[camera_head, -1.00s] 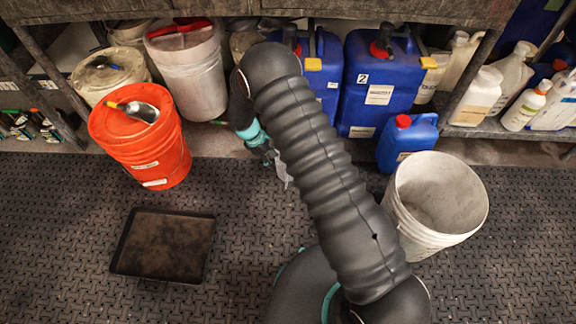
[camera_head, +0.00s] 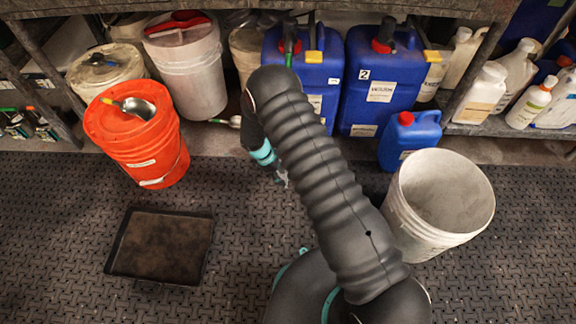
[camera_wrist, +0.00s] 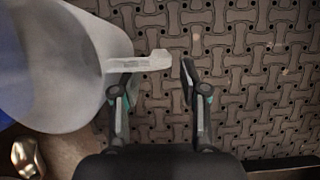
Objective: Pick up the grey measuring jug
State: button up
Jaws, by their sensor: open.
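The grey measuring jug (camera_wrist: 75,60) is a pale translucent vessel filling the left of the wrist view. Its handle (camera_wrist: 150,61) sticks out to the right. My gripper (camera_wrist: 158,66) is open, one finger on each side of the handle's end. The left finger overlaps the handle in the picture; I cannot tell whether it touches. The right finger is apart from it. In the head view my gripper (camera_head: 278,176) is small and low over the floor, and my arm hides most or all of the jug.
A white bucket (camera_head: 412,222) stands right of my arm, and an orange bucket (camera_head: 150,155) with a metal scoop stands left. A dark tray (camera_head: 160,247) lies on the floor. Blue canisters (camera_head: 375,85) line the shelf behind. Another scoop (camera_head: 235,121) lies near the shelf. Floor around the tray is clear.

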jog(key=b+x, duration=0.1)
jog(key=x, duration=0.3)
jog(key=shift+d+f, duration=0.1)
jog(key=shift+f, duration=0.1)
grip_shut()
jog(key=shift+r, duration=0.1)
